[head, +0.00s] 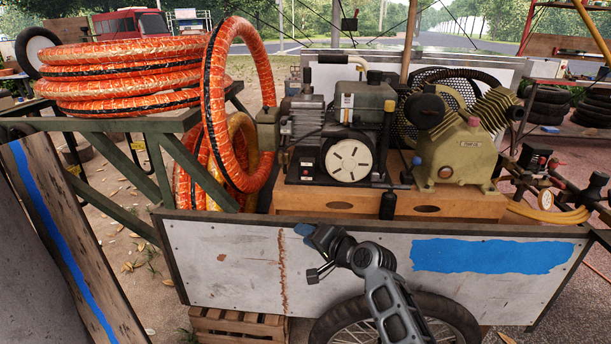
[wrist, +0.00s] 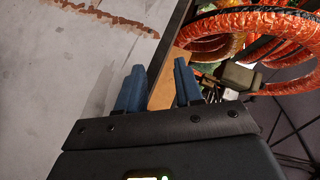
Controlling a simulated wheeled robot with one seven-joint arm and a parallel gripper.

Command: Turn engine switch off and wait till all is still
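The engine (head: 350,160), dark with a round white recoil cover, sits on the wooden deck (head: 420,204) of the cart. I cannot make out its switch for certain. The olive-green compressor pump (head: 460,150) stands to its right. My gripper (head: 318,236) is in front of the cart's white side panel (head: 235,262), below and left of the engine. In the wrist view my gripper (wrist: 158,82) has its two blue fingers apart with nothing between them. The panel and the deck edge lie beyond the fingers there. Whether the engine is turning cannot be told.
Orange hoses (head: 125,75) lie coiled on a green rack at the left, with one loop (head: 212,90) hanging beside the engine. A wheel (head: 440,312) is under the panel. Boards (head: 70,245) stand at the lower left.

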